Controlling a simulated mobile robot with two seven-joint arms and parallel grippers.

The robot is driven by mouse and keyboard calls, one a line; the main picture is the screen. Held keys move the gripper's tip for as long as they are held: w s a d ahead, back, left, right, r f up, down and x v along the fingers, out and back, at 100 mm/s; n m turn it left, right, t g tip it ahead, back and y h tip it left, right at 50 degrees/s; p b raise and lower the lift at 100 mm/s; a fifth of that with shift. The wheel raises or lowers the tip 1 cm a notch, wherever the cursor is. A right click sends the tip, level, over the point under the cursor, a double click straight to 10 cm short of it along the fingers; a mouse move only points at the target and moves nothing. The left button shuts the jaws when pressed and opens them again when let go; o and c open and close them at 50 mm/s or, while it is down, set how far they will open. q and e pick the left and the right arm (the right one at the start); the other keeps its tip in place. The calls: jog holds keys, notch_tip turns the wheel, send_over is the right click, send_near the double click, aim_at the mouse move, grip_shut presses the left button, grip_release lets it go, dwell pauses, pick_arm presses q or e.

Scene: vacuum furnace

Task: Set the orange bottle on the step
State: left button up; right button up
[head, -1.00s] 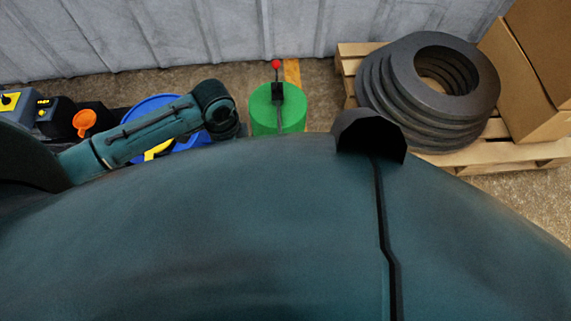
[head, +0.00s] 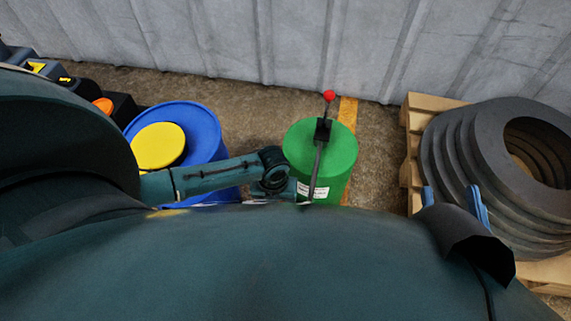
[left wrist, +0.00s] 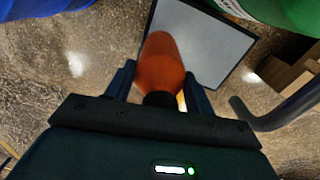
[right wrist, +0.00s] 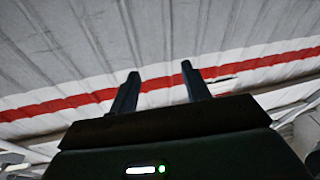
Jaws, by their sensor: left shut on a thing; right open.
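The orange bottle (left wrist: 162,60) is between the fingers of my left gripper (left wrist: 159,78), which is shut on it in the left wrist view. A flat grey panel with a dark rim (left wrist: 218,52), which looks like the top of the step, lies below and beyond the bottle. I cannot tell the gap between them. In the head view my own body hides the left gripper, the bottle and the step. My right gripper (head: 452,202) is open, its two blue fingertips showing at the right. In the right wrist view it (right wrist: 160,70) is empty.
A blue drum (head: 203,128) with a yellow lid stands left of a green drum (head: 335,150) with a red-knobbed lever. A pallet (head: 412,125) with stacked dark rings stands at the right. A corrugated wall (head: 300,40) closes the back. A brown box (left wrist: 287,76) shows in the left wrist view.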

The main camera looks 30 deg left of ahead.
pick_arm(q)
notch_tip(320, 180, down, 2)
jog(key=shift+b, duration=0.3)
notch_tip(320, 180, down, 3)
jog(key=shift+f+b, duration=0.1)
jog(key=shift+b, duration=0.85)
jog(key=shift+f, duration=0.25)
jog(key=shift+r, duration=0.1)
jog(key=o, duration=1.3)
jog(key=shift+f, duration=0.2)
pick_arm(e)
jog(key=shift+a+m+y, duration=0.25)
jog(key=shift+m+y, duration=0.05)
pick_arm(q)
jog(key=shift+r, duration=0.15)
pick_arm(e)
jog(key=shift+r, duration=0.1)
